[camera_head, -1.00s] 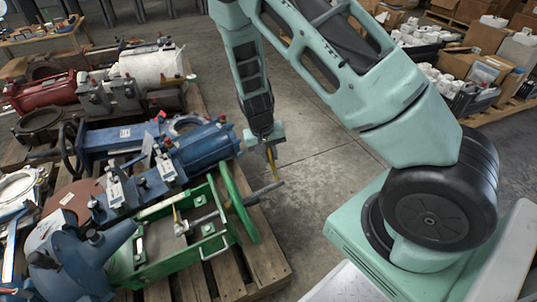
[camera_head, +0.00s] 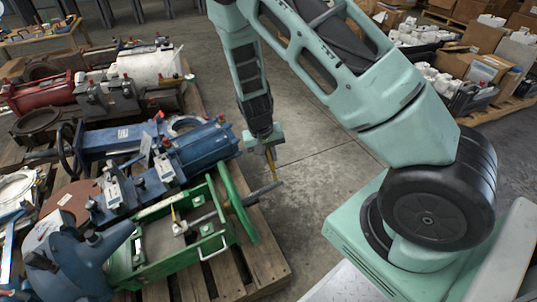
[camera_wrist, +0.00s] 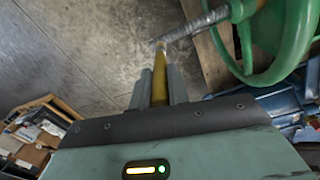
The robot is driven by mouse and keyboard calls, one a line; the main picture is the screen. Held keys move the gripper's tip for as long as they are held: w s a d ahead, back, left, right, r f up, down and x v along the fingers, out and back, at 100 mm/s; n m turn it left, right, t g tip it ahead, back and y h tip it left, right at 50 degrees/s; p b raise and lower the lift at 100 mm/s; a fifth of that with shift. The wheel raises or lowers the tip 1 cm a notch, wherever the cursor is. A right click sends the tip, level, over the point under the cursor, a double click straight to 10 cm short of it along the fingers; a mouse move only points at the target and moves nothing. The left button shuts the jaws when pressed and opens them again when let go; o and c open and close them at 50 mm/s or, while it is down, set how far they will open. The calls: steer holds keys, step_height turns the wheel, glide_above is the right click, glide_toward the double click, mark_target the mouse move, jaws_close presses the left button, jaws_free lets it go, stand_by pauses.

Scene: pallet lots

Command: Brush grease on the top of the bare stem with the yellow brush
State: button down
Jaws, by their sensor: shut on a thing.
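The yellow brush (camera_head: 271,160) is held in my gripper (camera_head: 268,148) and points down. In the wrist view the yellow brush (camera_wrist: 160,82) stands between the two fingers of my gripper (camera_wrist: 158,90), which are shut on it. The bare stem (camera_head: 262,191) is a grey rod that juts out from the green handwheel on the pallet. In the wrist view the bare stem (camera_wrist: 200,22) runs from the handwheel to just beyond the brush tip. The brush tip overlaps the stem's free end there; I cannot tell whether they touch.
The green handwheel (camera_head: 240,206) joins a green valve frame (camera_head: 160,255) on a wooden pallet (camera_head: 262,262). Blue valves (camera_head: 205,147) lie behind it. The concrete floor (camera_head: 320,150) right of the pallet is clear. Boxes (camera_head: 487,68) stand at the back right.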

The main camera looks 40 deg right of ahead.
steer(key=shift+d+f+b, duration=0.1)
steer(key=shift+f+b, duration=0.25)
steer(key=shift+f, duration=0.35)
steer(key=shift+d, duration=0.1)
